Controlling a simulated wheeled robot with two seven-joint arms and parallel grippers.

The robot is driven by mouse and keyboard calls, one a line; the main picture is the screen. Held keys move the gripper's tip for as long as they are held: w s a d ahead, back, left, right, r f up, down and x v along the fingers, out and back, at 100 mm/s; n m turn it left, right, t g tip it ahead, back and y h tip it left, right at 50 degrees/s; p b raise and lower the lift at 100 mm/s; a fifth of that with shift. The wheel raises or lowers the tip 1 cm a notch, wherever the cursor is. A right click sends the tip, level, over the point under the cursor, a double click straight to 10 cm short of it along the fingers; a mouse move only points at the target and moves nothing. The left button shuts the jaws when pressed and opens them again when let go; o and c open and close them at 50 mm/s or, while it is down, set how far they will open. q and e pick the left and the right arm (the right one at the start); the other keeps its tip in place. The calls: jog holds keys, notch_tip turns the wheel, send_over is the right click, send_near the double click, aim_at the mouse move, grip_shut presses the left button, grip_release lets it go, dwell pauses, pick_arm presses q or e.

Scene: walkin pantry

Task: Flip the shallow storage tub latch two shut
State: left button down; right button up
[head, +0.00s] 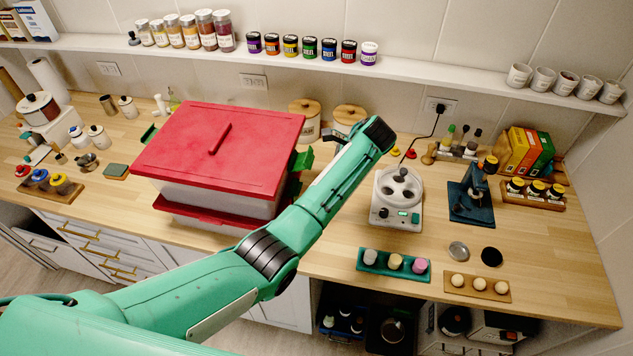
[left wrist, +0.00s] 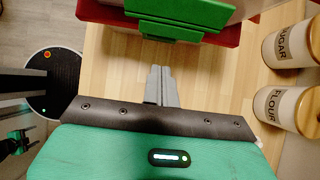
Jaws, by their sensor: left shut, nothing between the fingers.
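A storage tub with a red lid (head: 220,150) and a pale body (head: 215,200) stands on the wooden counter. A second red rim (head: 200,214) shows below the body. A green latch (head: 303,158) sticks out on its right side, partly behind my arm, and another green latch (head: 148,133) is on its left. In the left wrist view a green latch (left wrist: 170,31) lies just ahead of my left gripper (left wrist: 160,70). The gripper is shut and empty, with a small gap to the latch. In the head view the gripper (head: 334,136) is right of the tub.
Canisters marked sugar (left wrist: 291,46) and flour (left wrist: 290,109) stand near the gripper. A shelf (head: 400,67) with jars runs along the wall. Some counter beside the tub is bare.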

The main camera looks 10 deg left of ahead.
pick_arm(q)
jog(key=shift+v, duration=2.65)
